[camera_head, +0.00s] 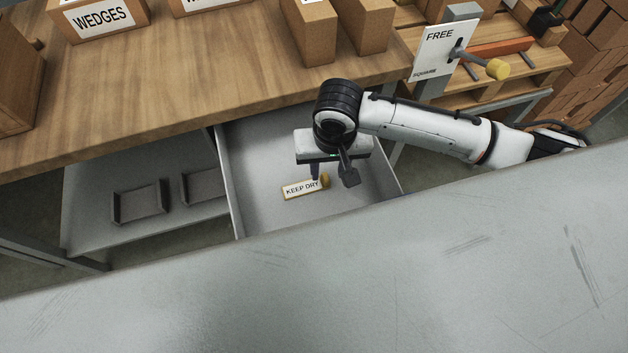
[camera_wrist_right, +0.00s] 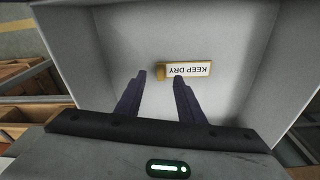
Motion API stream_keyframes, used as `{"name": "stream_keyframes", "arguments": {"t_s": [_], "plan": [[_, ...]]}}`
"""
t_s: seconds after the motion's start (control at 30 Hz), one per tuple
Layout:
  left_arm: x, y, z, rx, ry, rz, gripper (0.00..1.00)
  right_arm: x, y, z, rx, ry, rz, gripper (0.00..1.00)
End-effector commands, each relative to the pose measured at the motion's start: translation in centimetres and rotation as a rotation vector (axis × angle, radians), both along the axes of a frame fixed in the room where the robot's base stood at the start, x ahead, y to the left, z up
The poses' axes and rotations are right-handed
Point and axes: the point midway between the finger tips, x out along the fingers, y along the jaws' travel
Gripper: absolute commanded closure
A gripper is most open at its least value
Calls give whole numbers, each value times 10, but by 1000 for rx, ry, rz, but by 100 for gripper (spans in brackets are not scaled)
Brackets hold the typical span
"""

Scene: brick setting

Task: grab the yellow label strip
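The yellow label strip (camera_head: 302,188) lies on the floor of an open grey drawer (camera_head: 255,208). It has a white face reading "KEEP DRY" and a yellow knob-like end (camera_head: 324,180). The strip also shows in the right wrist view (camera_wrist_right: 188,70), ahead of the fingers, with the yellow end at its left. My right gripper (camera_head: 333,180) is over the drawer. In the right wrist view its two fingers (camera_wrist_right: 161,75) are apart with nothing between them. The strip appears apart from the fingertips. My left gripper is not in view.
Drawer walls (camera_wrist_right: 63,50) surround the right gripper. A wooden worktop (camera_head: 190,90) with boxes, one marked "WEDGES" (camera_head: 100,18), is behind. A grey surface (camera_head: 350,280) fills the front.

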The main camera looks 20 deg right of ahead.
Motion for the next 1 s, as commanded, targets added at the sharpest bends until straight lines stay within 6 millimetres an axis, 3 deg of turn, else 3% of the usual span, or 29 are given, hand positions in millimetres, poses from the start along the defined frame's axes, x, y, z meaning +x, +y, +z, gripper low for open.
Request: {"name": "stream_keyframes", "arguments": {"t_s": [0.3, 0.6, 0.8, 1.0], "plan": [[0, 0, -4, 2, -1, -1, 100, 3, 0, -44, -1, -1, 0, 65], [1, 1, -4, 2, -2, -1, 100, 4, 0, -48, 1, -2, 1, 65], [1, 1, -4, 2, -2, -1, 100, 4, 0, -48, 1, -2, 1, 99], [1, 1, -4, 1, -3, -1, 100, 4, 0, -48, 1, -2, 1, 100]]}}
